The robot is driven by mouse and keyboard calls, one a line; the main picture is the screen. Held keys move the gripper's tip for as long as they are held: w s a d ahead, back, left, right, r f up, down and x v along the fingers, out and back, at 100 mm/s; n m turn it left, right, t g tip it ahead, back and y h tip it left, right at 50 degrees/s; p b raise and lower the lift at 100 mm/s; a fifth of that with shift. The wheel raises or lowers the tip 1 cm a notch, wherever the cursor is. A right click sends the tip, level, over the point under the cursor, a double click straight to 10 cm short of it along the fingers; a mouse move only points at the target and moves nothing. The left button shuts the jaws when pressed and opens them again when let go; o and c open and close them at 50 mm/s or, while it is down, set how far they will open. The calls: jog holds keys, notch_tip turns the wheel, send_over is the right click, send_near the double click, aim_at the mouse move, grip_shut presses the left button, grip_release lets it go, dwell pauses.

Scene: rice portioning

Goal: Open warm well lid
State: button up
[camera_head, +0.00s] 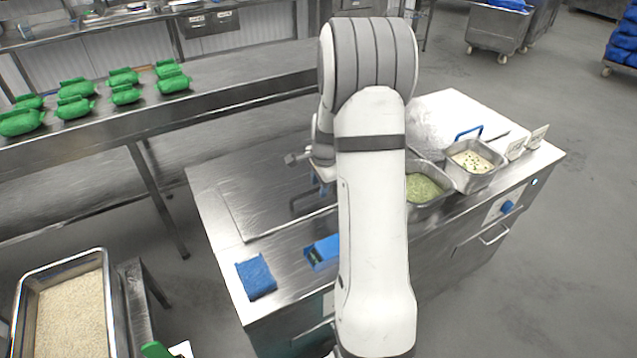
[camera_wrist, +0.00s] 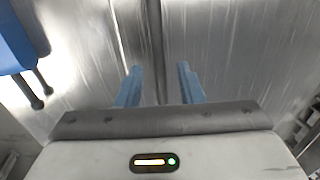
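My gripper (camera_wrist: 159,85) is open in the wrist view, its two blue fingers apart with nothing held between them. Bare brushed metal with a dark seam shows beyond the fingertips. A blue bar-like part on two dark pegs (camera_wrist: 17,45), perhaps a handle, is at the upper left, apart from the fingers. In the head view a flat steel panel (camera_head: 258,205), perhaps the warm well lid, lies on the counter's left part. My arm hides its right side and most of the gripper. I cannot tell which surface lies beneath the fingers.
A green-filled pan (camera_head: 423,188) and a pale-filled pan (camera_head: 473,162) stand at the counter's right. A blue sponge (camera_head: 256,277) and a blue box (camera_head: 322,252) lie at its front. A rice tray (camera_head: 72,315) is lower left.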

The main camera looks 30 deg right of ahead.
grip_shut()
dwell(0.3)
dwell(0.3)
